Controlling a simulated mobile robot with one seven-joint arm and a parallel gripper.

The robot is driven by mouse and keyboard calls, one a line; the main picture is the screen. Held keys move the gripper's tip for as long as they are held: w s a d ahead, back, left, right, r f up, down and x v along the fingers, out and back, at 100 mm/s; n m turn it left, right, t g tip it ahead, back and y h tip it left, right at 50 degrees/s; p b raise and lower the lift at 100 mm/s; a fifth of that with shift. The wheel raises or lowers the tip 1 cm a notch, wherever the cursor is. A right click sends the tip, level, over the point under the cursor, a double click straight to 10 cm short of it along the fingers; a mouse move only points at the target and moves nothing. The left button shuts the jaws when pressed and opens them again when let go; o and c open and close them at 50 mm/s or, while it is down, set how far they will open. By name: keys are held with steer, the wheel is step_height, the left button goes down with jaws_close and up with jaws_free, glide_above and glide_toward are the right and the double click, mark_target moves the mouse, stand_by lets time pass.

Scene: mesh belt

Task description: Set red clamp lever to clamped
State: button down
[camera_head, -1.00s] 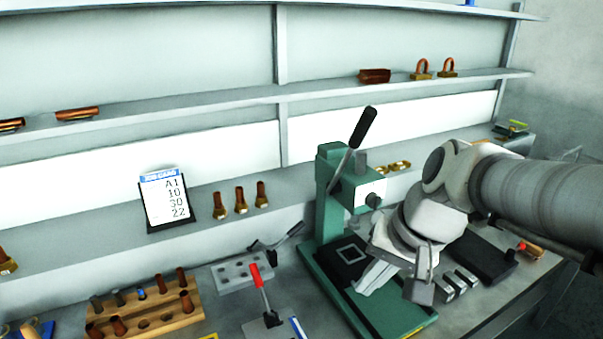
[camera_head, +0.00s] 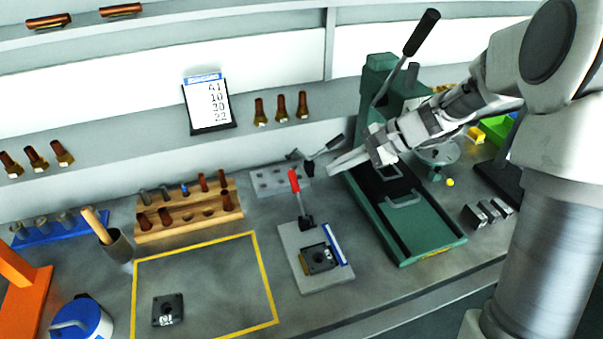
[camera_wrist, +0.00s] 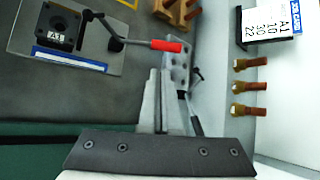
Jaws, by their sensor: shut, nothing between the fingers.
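The red clamp lever (camera_head: 294,182) stands nearly upright at the back of a grey fixture plate (camera_head: 290,240) in the head view. A dark square block (camera_head: 319,258) sits on that plate, in front of the lever. In the wrist view the lever's red grip (camera_wrist: 166,46) lies beyond my fingertips, with the block (camera_wrist: 58,28) at upper left. My gripper (camera_head: 333,168) is shut and empty. It hangs to the right of the lever, apart from it, by the green press. It also shows in the wrist view (camera_wrist: 156,74).
The green press (camera_head: 415,215) with its long black-handled lever (camera_head: 420,35) stands at right. A second, black-handled clamp (camera_head: 325,148) is behind the red one. A wooden rack (camera_head: 190,220) and a yellow-outlined area (camera_head: 205,275) lie left.

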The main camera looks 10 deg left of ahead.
steer(key=shift+w+a+f, duration=0.2)
steer(key=shift+w+f, duration=0.2)
steer(key=shift+w, duration=0.05)
steer(key=x, duration=1)
steer(key=shift+a+r, duration=0.1)
